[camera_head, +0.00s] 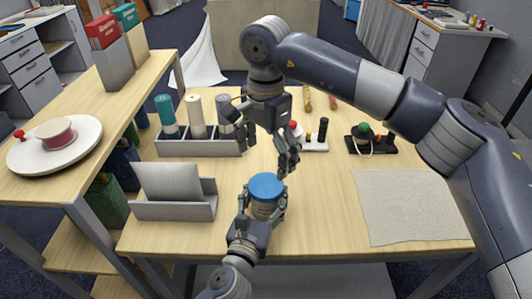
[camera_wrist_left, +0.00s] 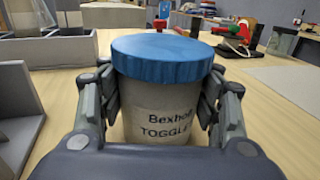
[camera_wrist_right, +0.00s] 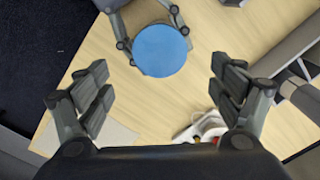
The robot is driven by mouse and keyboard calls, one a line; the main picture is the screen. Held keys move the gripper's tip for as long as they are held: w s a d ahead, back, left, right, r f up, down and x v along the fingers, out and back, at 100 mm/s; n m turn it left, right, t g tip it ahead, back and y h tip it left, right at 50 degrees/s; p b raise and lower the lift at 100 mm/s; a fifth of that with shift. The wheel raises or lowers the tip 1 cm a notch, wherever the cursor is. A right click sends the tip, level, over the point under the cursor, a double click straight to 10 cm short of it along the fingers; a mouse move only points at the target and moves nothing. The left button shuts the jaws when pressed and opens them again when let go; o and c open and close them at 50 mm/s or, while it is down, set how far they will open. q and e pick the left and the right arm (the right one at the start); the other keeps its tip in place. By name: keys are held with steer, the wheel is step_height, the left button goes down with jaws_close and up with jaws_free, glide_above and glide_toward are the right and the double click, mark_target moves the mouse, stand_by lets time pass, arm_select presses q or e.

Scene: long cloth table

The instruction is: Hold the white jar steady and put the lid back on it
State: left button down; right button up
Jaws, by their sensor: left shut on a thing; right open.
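The pale jar (camera_head: 264,209) stands upright near the table's front edge. Its label, partly readable as "TOGGLES", faces the left wrist view (camera_wrist_left: 165,122). The blue ribbed lid (camera_head: 266,186) sits level on the jar's mouth; the left wrist view shows it too (camera_wrist_left: 167,54). My left gripper (camera_head: 263,203) is shut around the jar, one finger on each side below the lid. My right gripper (camera_head: 272,152) is open and empty, above and behind the jar. In the right wrist view the lid (camera_wrist_right: 161,50) lies beyond the fingers, apart from them.
A grey rack with spools (camera_head: 198,146) and a grey letter holder (camera_head: 174,205) stand to the left. A white switch block (camera_head: 315,144) and a dark base with red and green knobs (camera_head: 371,141) stand behind. A beige cloth (camera_head: 412,205) lies right. The tabletop around the jar is clear.

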mark_target(266, 185)
step_height(266, 185, down, 8)
steer(key=shift+f, duration=0.1)
stand_by(0.4)
steer(key=shift+c, duration=0.2)
steer(key=c, duration=1.1)
steer(key=shift+o, duration=0.2)
steer(key=m, duration=1.9)
